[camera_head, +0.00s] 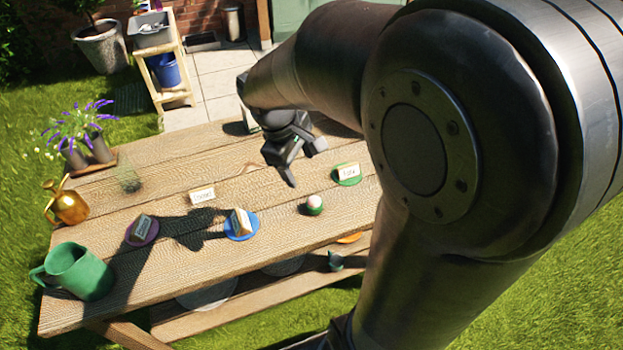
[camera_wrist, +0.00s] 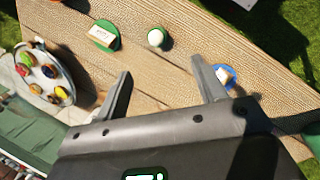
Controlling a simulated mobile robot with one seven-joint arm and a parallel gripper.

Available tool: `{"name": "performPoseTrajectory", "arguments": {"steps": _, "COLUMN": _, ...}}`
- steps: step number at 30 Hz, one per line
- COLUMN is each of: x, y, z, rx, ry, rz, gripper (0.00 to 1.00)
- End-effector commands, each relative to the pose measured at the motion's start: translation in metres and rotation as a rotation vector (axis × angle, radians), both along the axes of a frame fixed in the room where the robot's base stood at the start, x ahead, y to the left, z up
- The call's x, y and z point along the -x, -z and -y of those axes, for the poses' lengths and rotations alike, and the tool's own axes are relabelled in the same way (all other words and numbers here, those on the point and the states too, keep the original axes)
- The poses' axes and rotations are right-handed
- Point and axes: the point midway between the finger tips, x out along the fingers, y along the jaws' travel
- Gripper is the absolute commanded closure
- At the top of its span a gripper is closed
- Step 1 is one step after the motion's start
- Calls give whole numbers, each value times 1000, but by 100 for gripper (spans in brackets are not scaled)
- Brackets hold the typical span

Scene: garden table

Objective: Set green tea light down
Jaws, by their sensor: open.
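The green tea light (camera_head: 315,205), a small green cup with a white top, stands upright on the wooden table. It also shows in the wrist view (camera_wrist: 156,37), beyond my fingertips and apart from them. My gripper (camera_head: 291,165) is open and empty above the table, behind the tea light in the head view. Its two spread fingers show in the wrist view (camera_wrist: 161,70) with bare wood between them. A green disc with a small label card (camera_head: 347,174) lies behind and right of the tea light; it is at the upper left in the wrist view (camera_wrist: 105,36).
A blue disc (camera_head: 241,228) and a purple disc (camera_head: 142,230) bear labels. A white card (camera_head: 202,194) stands between. A round tray (camera_wrist: 45,98) of colourful items shows in the wrist view.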

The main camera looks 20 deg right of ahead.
Motion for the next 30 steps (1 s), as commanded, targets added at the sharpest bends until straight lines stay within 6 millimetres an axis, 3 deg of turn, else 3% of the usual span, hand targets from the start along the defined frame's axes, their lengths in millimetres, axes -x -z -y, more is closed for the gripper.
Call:
{"name": "performPoseTrajectory", "arguments": {"steps": 3, "x": 24, "y": -26, "z": -3, "rx": -44, "ry": 118, "rz": 115, "gripper": 36}}
{"name": "performPoseTrajectory", "arguments": {"steps": 9, "x": 63, "y": -56, "z": -8, "rx": -151, "ry": 312, "rz": 288, "gripper": 36}}
{"name": "performPoseTrajectory", "arguments": {"steps": 18, "x": 114, "y": -83, "z": -17, "rx": -350, "ry": 556, "rz": 491, "gripper": 36}}
{"name": "performPoseTrajectory", "arguments": {"steps": 24, "x": 127, "y": -87, "z": -20, "rx": -418, "ry": 625, "rz": 541, "gripper": 36}}
{"name": "performPoseTrajectory", "arguments": {"steps": 30, "x": 129, "y": -87, "z": -20, "rx": -425, "ry": 634, "rz": 544, "gripper": 36}}
